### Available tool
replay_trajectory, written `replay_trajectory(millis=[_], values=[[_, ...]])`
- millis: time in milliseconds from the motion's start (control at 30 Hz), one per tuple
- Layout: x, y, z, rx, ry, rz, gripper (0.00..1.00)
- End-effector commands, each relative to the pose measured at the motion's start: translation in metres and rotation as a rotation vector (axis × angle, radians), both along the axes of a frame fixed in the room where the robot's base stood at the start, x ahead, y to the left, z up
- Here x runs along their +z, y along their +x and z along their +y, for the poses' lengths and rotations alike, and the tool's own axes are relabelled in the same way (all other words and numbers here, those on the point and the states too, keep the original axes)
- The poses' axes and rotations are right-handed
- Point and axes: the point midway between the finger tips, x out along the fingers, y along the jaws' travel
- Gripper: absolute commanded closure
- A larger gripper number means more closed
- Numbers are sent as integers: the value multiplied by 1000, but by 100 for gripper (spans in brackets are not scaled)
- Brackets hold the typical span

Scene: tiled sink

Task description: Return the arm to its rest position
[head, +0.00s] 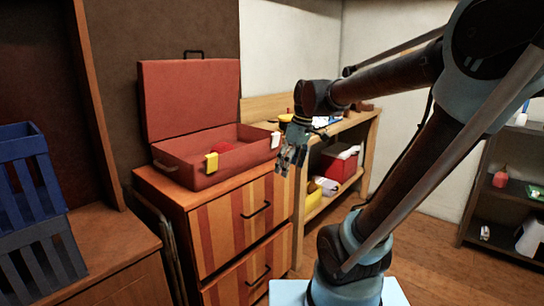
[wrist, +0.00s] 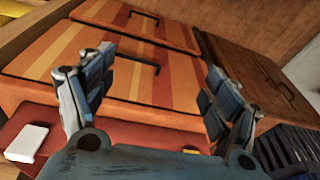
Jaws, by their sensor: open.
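My arm reaches from the lower right of the head view up and across to the left. My gripper (head: 291,157) hangs pointing down in front of the right end of a wooden drawer cabinet (head: 224,228). In the wrist view my gripper (wrist: 158,105) has its two fingers spread wide apart. Nothing is between them. The striped drawer fronts (wrist: 158,72) show beyond the fingers. The gripper appears apart from the cabinet and from the open red case (head: 215,160) on top of it.
Blue crates (head: 30,190) stand at the left. A workbench (head: 345,135) behind my gripper holds small items, with a red box (head: 338,165) on its lower shelf. A dark shelf (head: 500,200) stands at the right. Wooden floor (head: 425,240) is clear between them.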

Motion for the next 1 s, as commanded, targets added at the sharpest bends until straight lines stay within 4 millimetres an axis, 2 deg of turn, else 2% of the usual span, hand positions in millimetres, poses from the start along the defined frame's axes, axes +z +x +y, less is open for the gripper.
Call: replay_trajectory(millis=[33, 200, 500, 733, 1000], values=[[-9, -11, -13, -67, -7, 1, 19], [-38, -45, -50, -302, -32, 2, 19], [-98, -102, -102, -709, -60, -9, 19], [-131, -128, -124, -911, -68, -21, 19], [-138, -133, -129, -958, -69, -24, 19]])
